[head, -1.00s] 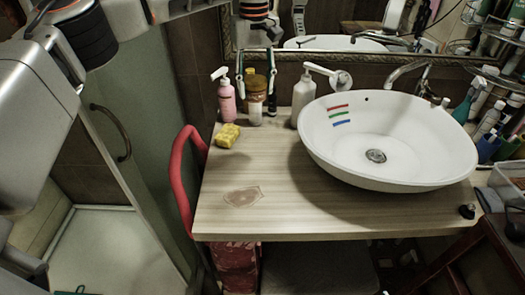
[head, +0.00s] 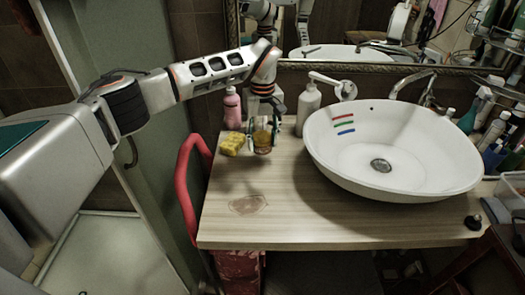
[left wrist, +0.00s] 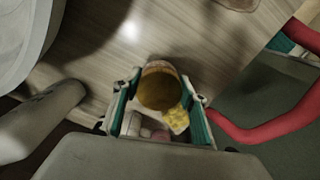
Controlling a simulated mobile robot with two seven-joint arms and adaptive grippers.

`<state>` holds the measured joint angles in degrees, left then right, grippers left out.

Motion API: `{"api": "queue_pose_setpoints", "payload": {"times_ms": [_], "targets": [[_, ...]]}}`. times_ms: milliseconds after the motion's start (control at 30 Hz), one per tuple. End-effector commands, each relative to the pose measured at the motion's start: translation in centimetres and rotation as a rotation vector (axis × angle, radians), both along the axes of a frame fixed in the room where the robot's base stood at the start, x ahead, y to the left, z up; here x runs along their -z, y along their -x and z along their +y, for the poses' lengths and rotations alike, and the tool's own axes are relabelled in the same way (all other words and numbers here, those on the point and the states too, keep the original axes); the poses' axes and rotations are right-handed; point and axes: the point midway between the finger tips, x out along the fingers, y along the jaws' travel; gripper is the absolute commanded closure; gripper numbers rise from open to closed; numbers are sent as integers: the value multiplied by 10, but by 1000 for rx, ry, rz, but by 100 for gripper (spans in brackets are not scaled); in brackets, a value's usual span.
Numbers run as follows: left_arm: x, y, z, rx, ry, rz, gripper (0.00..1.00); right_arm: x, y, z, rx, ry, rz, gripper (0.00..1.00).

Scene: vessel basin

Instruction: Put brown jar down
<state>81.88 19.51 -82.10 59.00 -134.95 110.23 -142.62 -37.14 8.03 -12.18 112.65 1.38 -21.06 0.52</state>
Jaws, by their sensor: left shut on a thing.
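The brown jar (head: 262,142) is between the fingers of my left gripper (head: 263,128), over the back left of the wooden counter (head: 300,218), just right of the yellow sponge. In the left wrist view the jar's brown round lid (left wrist: 160,89) shows between the teal fingers of the same gripper (left wrist: 160,104). The gripper is shut on the jar. The jar looks upright and close to the counter top; I cannot tell whether its base touches it. My right gripper is not in view.
The yellow sponge (head: 231,143) and a pink pump bottle (head: 232,107) are left of the jar. A white pump bottle (head: 308,108) and the white basin (head: 390,170) are to its right. A red rail (head: 186,180) borders the left edge. The counter's front left is clear.

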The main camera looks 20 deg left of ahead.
Motion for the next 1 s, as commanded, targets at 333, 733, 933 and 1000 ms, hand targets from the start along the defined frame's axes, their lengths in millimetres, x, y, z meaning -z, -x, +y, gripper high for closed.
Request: {"api": "queue_pose_setpoints", "payload": {"times_ms": [333, 733, 933, 1000], "targets": [[37, 0, -1, -1, 3, 2, 83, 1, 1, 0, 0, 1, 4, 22], [45, 0, 0, 0, 1, -1, 83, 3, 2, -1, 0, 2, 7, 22], [47, 0, 0, -1, 0, 0, 41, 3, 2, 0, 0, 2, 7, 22], [47, 0, 0, -1, 0, 0, 41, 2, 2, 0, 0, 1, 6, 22]]}}
